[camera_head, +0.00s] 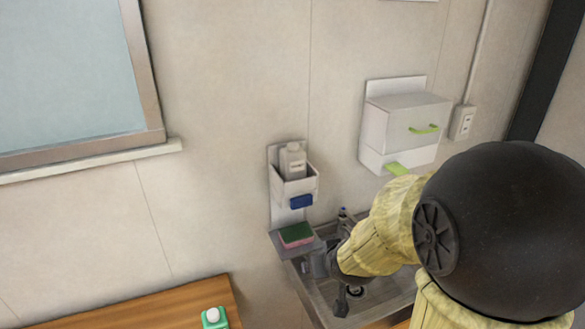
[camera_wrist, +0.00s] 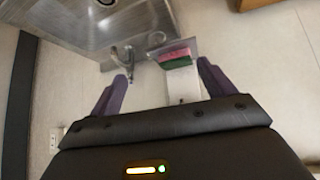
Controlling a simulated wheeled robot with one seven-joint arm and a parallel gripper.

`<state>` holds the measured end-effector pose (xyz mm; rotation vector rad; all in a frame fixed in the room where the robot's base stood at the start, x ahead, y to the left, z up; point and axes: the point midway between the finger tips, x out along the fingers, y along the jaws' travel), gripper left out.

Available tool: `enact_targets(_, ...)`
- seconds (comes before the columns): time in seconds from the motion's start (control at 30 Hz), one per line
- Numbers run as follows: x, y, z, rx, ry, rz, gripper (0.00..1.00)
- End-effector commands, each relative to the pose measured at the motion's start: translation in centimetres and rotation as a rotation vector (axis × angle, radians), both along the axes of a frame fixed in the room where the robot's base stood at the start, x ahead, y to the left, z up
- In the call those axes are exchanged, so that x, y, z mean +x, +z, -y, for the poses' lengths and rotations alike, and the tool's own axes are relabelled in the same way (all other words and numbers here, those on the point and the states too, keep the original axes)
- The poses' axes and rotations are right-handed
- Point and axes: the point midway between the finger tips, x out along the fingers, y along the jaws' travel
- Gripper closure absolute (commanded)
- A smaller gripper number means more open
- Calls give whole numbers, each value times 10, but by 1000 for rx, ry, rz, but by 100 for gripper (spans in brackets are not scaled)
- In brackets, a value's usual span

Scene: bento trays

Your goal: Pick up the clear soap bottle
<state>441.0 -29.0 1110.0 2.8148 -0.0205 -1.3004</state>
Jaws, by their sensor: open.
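A pale grey, see-through-looking bottle (camera_head: 293,160) stands upright in a white wall holder (camera_head: 296,188); it seems to be the clear soap bottle. In the wrist view the white holder (camera_wrist: 183,87) shows between the fingers, but I cannot make out the bottle, perhaps hidden by my gripper's body. My gripper (camera_wrist: 163,83) is open and empty, its two dark purple fingers spread apart. In the head view my arm reaches over the sink, below and right of the bottle, and my fingertips are hard to make out.
A pink and green sponge (camera_head: 296,234) lies on a ledge below the holder, beside the metal sink (camera_head: 318,295). A faucet (camera_wrist: 124,57) stands at the sink. A white wall dispenser (camera_head: 405,125) hangs to the right.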

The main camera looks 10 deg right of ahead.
Motion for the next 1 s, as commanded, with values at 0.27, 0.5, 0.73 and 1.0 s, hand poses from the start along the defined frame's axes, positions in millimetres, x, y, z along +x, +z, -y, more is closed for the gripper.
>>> enact_targets(0.27,58,55,9,29,72,434,18)
enact_targets(0.5,75,110,4,97,164,758,18)
enact_targets(0.73,75,128,1,127,199,861,18)
enact_targets(1.0,76,129,1,127,198,859,18)
